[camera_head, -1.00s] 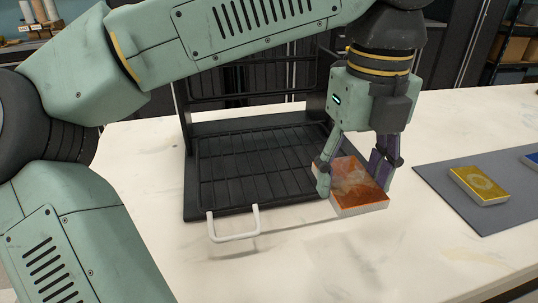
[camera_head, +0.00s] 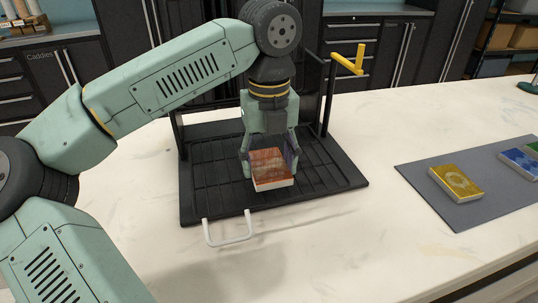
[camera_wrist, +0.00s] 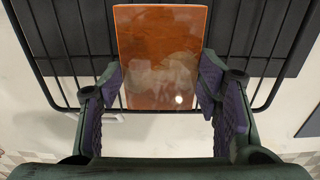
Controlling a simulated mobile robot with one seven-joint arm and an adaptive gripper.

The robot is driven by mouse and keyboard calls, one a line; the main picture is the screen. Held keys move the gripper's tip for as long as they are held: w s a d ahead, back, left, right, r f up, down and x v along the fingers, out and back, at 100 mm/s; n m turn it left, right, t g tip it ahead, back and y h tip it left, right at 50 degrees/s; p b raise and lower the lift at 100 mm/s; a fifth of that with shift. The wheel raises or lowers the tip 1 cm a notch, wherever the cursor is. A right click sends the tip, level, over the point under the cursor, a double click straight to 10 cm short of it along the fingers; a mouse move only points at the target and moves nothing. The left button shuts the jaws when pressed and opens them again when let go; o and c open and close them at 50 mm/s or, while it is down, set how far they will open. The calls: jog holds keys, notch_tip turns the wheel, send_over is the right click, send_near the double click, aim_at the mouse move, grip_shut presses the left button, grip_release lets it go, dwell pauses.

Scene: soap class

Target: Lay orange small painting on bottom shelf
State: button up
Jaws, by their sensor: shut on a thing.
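The orange small painting (camera_head: 269,163) is a small block with an orange-brown face and pale sides. My gripper (camera_head: 269,166) is shut on it, with one finger on each side. In the head view it is over the middle of the black rack's bottom shelf (camera_head: 212,190); I cannot tell whether it touches the bars. In the wrist view the painting (camera_wrist: 160,55) lies between the purple finger pads (camera_wrist: 168,95), its face toward the camera, with the rack bars (camera_wrist: 75,65) around it.
A white handle (camera_head: 228,238) sticks out at the rack's front. A yellow handle (camera_head: 346,60) is at its upper right. A grey mat (camera_head: 440,210) on the right bears a yellow painting (camera_head: 457,182), a blue one (camera_head: 520,163) and a green one. The white table is clear in front.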

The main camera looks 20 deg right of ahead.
aim_at(269, 167)
jog(key=shift+f, duration=0.15)
jog(key=shift+f+b, duration=0.25)
jog(key=shift+b, duration=0.05)
jog(key=o, duration=1.1)
jog(key=shift+r, duration=0.1)
jog(key=shift+c, duration=0.2)
notch_tip(269, 167, up, 12)
jog(key=shift+r+b, duration=0.2)
jog(key=shift+b, duration=0.15)
